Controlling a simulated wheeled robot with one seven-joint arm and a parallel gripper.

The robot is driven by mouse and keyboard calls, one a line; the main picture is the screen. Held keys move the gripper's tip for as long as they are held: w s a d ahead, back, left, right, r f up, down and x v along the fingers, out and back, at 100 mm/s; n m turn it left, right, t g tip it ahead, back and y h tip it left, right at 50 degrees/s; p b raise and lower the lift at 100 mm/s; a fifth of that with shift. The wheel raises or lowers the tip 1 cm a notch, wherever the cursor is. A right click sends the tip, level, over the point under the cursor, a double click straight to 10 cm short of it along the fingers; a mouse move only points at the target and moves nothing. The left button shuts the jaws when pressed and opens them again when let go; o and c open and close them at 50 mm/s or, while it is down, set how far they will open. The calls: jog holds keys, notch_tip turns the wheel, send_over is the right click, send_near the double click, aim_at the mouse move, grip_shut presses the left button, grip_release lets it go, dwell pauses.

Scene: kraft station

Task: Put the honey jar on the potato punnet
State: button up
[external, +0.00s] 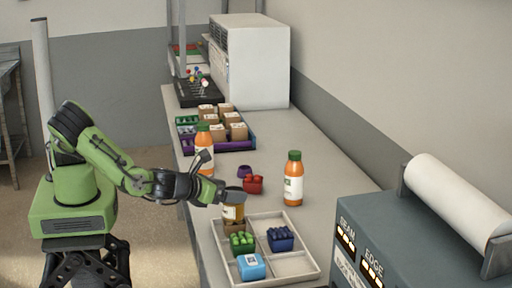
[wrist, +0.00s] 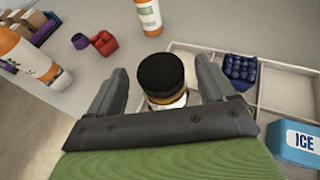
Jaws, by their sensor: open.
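The honey jar (external: 233,214), amber with a dark lid, stands upright at the back left of the divided tray. I cannot tell whether it is inside the tray's rim. In the wrist view the jar's black lid (wrist: 160,72) shows between my fingers. My gripper (external: 226,192) is open around the jar's top, and it shows in the wrist view (wrist: 161,75) with gaps beside the lid. No punnet can be surely told as the potato punnet. Small punnets in view are green (external: 242,243), blue (external: 280,239), red (external: 253,184) and purple (external: 244,171).
The pale divided tray (external: 301,264) holds the green and blue punnets and a blue ICE box (external: 251,267). Orange bottles stand at the right (external: 293,180) and left (external: 204,152). A purple crate (external: 236,147) with cartons sits behind. The sealing machine (external: 390,240) is front right.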

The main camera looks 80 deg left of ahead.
jog(key=p+v, duration=0.2)
jog(key=v, duration=1)
jog(key=s+a+r+n+g+h, duration=0.25)
jog(key=a+n+g, duration=0.65)
jog(key=a+n, duration=0.8)
jog(key=s+a+r+n+t+h, duration=0.1)
jog(key=s+a+r+n, duration=0.2)
jog(key=s+r+n, duration=0.2)
jog(key=s+a+r+n+t+h, duration=0.1)
jog(key=s+a+r+n, duration=0.3)
jog(key=s+n, duration=0.4)
jog(key=shift+s+a+r+n+t+h, duration=0.25)
jog(key=shift+r+n+t+h, duration=0.1)
jog(key=shift+h, duration=0.4)
